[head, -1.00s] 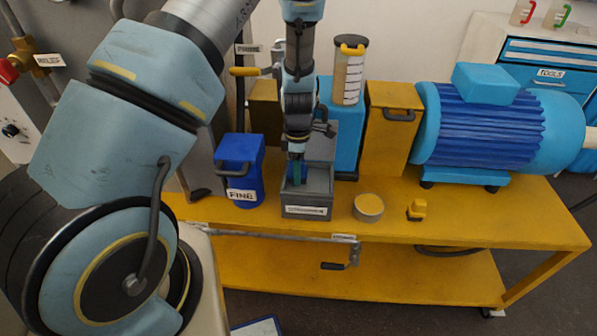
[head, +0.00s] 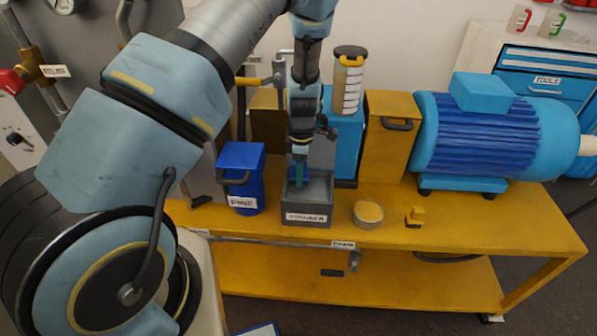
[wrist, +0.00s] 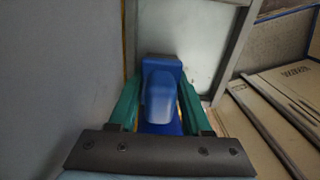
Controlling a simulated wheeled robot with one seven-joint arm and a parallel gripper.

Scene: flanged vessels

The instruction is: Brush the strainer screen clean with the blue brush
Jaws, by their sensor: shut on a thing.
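My gripper (head: 299,180) has green fingers and points down into the open top of a grey box (head: 308,220), the strainer housing by its front label. In the wrist view my gripper (wrist: 160,105) is shut on the blue brush (wrist: 160,95), whose rounded blue handle sits between the fingers. The brush's bristles are hidden below the handle. The strainer screen cannot be made out clearly, nor whether the brush touches it. A pale panel in a grey frame (wrist: 178,35) shows just beyond the brush in the wrist view.
A yellow case (head: 392,135) and a big blue motor (head: 495,140) stand behind. The bench's right front (head: 500,220) is clear.

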